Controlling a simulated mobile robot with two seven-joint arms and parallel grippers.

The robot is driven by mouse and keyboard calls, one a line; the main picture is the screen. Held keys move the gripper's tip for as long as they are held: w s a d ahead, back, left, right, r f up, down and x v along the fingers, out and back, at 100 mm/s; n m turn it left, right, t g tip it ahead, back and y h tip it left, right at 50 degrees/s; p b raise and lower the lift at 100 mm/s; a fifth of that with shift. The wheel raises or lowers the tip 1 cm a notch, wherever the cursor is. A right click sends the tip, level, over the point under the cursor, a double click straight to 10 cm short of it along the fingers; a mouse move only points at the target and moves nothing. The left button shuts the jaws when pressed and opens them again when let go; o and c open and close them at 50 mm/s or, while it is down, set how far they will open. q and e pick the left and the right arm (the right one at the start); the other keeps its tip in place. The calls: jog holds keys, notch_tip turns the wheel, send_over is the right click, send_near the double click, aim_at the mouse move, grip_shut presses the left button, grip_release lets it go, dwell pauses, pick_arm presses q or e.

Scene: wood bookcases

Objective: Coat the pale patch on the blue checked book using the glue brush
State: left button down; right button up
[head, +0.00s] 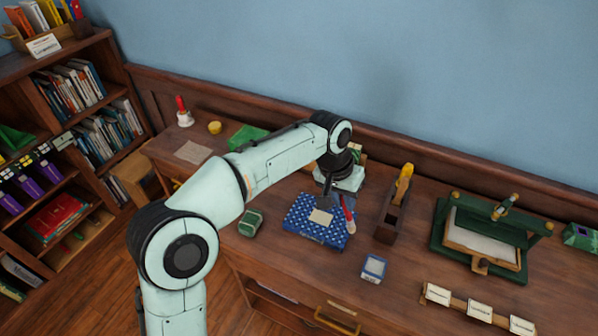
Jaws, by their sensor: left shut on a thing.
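The blue checked book (300,228) lies flat on the wooden desk. Its pale patch (321,217) faces up near the middle of the cover. My left gripper (327,194) points down just above the patch, at the book's far side. A red-handled tool with a pale end (347,213) shows close to the gripper's right, over the book's right edge. My right gripper is out of view.
A wood plane with a yellow handle (394,205) stands right of the book. A green press (485,235) is farther right. A small blue-white box (373,268) and a green block (250,222) sit nearby.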

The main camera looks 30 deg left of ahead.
pick_arm(q)
jog(key=s+d+f+h+b, duration=0.1)
jog(key=s+d+f, duration=0.15)
jog(key=d, duration=0.55)
jog(key=f+b, duration=0.5)
jog(key=shift+s+f, duration=0.1)
jog(key=shift+s, duration=0.1)
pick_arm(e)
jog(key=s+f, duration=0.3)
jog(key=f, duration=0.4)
pick_arm(q)
jog(key=shift+f, duration=0.55)
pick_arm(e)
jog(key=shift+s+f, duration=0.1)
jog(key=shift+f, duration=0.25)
pick_arm(q)
jog(key=shift+f, duration=0.1)
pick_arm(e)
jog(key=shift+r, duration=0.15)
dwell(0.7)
